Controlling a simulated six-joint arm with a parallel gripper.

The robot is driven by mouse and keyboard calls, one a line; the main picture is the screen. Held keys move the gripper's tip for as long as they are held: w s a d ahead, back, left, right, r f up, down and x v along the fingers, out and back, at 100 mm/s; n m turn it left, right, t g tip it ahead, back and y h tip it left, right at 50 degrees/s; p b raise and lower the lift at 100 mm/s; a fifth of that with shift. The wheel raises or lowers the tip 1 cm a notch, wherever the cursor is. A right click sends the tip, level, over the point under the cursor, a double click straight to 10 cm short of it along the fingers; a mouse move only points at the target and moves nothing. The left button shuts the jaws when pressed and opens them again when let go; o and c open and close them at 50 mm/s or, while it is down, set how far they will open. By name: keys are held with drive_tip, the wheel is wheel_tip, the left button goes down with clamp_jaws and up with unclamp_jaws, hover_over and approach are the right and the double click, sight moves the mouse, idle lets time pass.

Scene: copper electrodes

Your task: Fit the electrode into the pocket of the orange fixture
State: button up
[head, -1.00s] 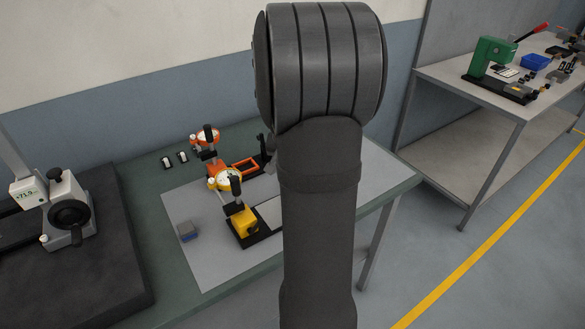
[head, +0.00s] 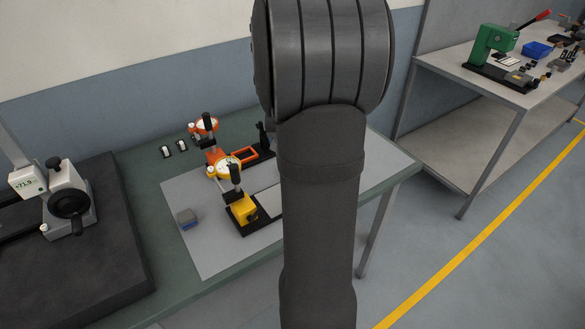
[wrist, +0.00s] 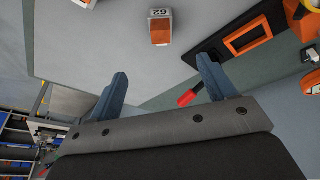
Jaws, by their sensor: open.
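In the wrist view the electrode (wrist: 160,27) is a small copper-orange block with a pale end marked "62". It lies on the grey mat, beyond and between my fingertips. My gripper (wrist: 160,76) is open and empty, its two blue-grey fingers wide apart and clear of the electrode. The orange fixture (wrist: 233,48) is a rectangular frame around a dark pocket on a black base, right of the electrode. The fixture also shows in the head view (head: 238,157), partly behind a dial gauge. In the head view my arm hides the gripper, and I cannot make out the electrode.
In the head view, two dial-gauge stands, one with an orange (head: 204,126) and one with a yellow dial (head: 228,168), stand near the fixture. A yellow block (head: 243,212) and a grey-blue block (head: 187,218) are nearer. A red handle (wrist: 190,97) shows near my right finger.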

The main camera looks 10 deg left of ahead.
drive_tip(key=w+r+n+g, duration=0.4)
drive_tip(key=r+n, duration=0.1)
drive_tip(key=n, duration=1.1)
wheel_tip(320, 180, down, 12)
drive_tip(key=shift+s+a+r, duration=0.1)
drive_tip(key=shift+s+f, duration=0.2)
drive_tip(key=shift+f, duration=2.45)
drive_tip(key=c, duration=1.6)
drive_tip(key=shift+c, duration=0.2)
drive_tip(key=shift+r, duration=0.1)
